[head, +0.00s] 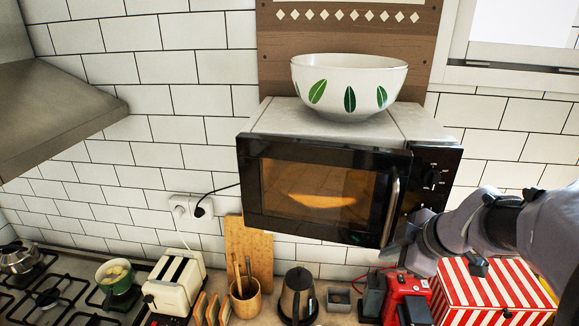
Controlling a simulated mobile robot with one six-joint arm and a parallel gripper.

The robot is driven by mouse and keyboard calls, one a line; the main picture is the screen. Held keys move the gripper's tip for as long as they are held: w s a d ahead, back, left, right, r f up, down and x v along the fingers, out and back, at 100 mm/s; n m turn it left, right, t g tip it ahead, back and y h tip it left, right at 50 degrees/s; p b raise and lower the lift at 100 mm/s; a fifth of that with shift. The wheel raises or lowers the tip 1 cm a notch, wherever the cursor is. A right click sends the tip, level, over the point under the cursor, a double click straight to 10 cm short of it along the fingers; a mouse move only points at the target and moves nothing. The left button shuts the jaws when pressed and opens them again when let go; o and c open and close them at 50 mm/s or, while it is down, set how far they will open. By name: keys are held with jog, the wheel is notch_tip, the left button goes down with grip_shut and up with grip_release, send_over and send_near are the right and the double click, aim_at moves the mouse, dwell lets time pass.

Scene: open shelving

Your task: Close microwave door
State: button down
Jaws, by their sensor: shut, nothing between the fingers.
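The microwave (345,117) sits in the middle of the head view, against the tiled wall. Its black door (310,190) has a lit window and a vertical silver handle (391,208) at its right side. The door's right edge seems to stand slightly forward of the control panel (434,178); how wide any gap is, I cannot tell. My gripper (394,254) is shut and empty, just below the handle's lower end at the door's bottom right corner. I cannot tell whether it touches the door. My arm comes in from the right.
A white bowl with green leaves (349,82) stands on the microwave. Below are a kettle (297,295), a red device (407,293) and a red-striped box (492,295). A toaster (174,282) and a stove (60,290) are at the left.

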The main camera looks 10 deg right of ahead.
aim_at(389, 241)
jog(key=shift+w+d, duration=0.1)
jog(key=shift+w, duration=0.3)
jog(key=shift+w+d+f+b, duration=0.15)
jog(key=shift+w+d+b, duration=0.2)
jog(key=shift+w+b, duration=0.3)
jog(key=shift+w+d+f+b, duration=0.1)
jog(key=shift+w+d+b, duration=0.2)
jog(key=shift+w+b, duration=0.3)
jog(key=shift+w+r, duration=0.1)
jog(key=shift+w, duration=0.05)
jog(key=shift+r, duration=0.1)
jog(key=shift+s, duration=0.2)
